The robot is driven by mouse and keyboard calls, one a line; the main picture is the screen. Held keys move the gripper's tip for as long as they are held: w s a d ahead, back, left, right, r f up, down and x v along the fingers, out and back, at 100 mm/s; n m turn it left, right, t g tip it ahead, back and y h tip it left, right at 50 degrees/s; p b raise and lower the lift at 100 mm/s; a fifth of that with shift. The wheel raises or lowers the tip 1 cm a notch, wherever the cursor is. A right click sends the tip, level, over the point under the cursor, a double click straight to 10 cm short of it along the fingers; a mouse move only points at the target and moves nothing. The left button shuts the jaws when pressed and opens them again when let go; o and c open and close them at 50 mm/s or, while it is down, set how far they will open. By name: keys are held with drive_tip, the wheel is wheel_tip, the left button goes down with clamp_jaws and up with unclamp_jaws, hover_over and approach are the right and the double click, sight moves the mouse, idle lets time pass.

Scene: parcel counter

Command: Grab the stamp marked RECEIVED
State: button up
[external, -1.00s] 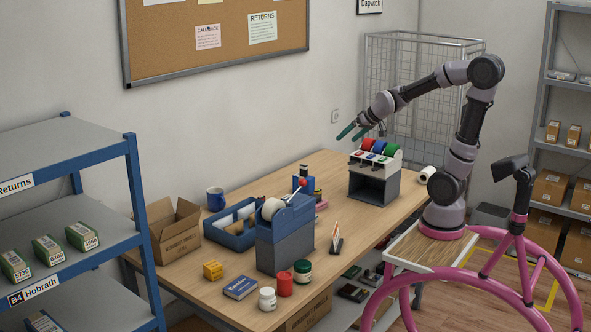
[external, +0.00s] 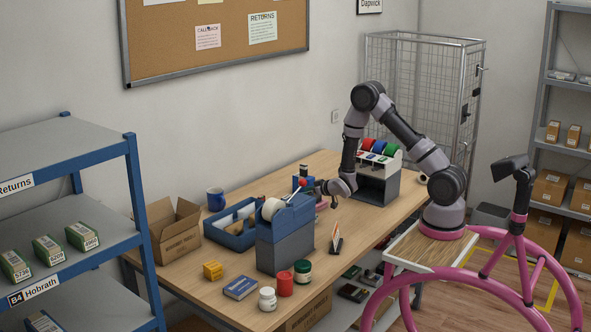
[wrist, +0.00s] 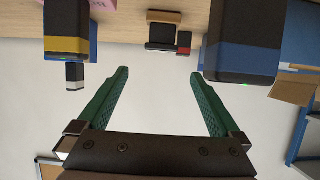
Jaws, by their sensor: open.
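My gripper (wrist: 158,75) is open in the wrist view, its two green fingers apart with nothing between the tips. Three dark stamp-like blocks show ahead: one with a yellow band (wrist: 66,44) at the left, a large one with a blue band (wrist: 243,60) at the right, and a smaller one with a red patch (wrist: 165,36) farther off between them. No RECEIVED marking is readable on any of them. In the external view my wrist is low over the table, right of the blue tape dispenser (external: 286,220); my fingers are mostly hidden there.
The wooden table (external: 215,295) holds a blue tray (external: 232,240), an open carton (external: 175,243) and a rack with coloured rolls (external: 376,185).

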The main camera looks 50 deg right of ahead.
sight(286, 197)
drive_tip(key=x, duration=1.1)
drive_tip(key=shift+s+a+f, duration=0.1)
drive_tip(key=shift+a+f, duration=0.05)
drive_tip(key=shift+f, duration=0.2)
drive_tip(key=c, duration=1.3)
